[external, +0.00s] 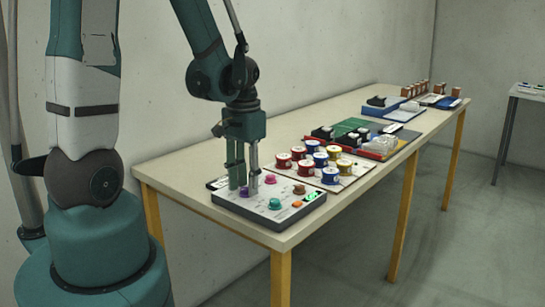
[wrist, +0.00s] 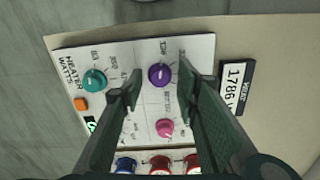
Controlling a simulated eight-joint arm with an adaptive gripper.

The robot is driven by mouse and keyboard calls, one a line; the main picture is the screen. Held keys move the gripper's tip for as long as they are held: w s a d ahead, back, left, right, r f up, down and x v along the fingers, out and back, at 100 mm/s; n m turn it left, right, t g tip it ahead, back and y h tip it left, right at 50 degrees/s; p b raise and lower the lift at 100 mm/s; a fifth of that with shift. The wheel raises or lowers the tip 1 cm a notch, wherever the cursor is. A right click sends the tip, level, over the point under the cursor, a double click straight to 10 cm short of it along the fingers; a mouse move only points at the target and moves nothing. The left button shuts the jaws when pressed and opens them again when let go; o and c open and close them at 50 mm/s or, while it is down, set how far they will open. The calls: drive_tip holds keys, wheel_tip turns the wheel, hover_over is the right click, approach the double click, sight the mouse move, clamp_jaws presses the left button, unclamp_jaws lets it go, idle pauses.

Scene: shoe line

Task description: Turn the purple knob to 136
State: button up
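The purple knob (wrist: 159,74) is on the white control panel (wrist: 200,48), with printed scale marks around it too small to read. It also shows in the external view (external: 244,192), low beneath my fingers. My gripper (wrist: 158,78) is open and points down at the panel, one finger on each side of the purple knob in the wrist view. Gaps show between the knob and both fingers. In the external view my gripper (external: 247,187) is over the panel's left part. The exact height of the fingertips and the knob's setting cannot be told.
A teal knob (wrist: 95,80), a pink knob (wrist: 165,128) and an orange button (wrist: 80,103) share the panel. A label reading 1786 (wrist: 235,85) lies beside it. Several coloured spools (external: 321,160) stand behind it on the table. The table's front edge is close to the panel.

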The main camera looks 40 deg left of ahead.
drive_tip(key=shift+r, duration=0.15)
wheel_tip(320, 180, up, 12)
drive_tip(key=shift+f, duration=0.2)
idle(0.9)
idle(0.4)
drive_tip(key=n+p, duration=0.1)
drive_tip(key=n, duration=0.7)
hover_over(243, 188)
wheel_tip(243, 188, down, 4)
drive_tip(key=shift+s+d+f, duration=0.1)
drive_tip(key=shift+s+d, duration=0.05)
drive_tip(key=shift+f, duration=0.15)
drive_tip(key=shift+d+f+b, duration=0.15)
drive_tip(key=shift+f+b, duration=0.6)
drive_tip(key=shift+f, duration=3)
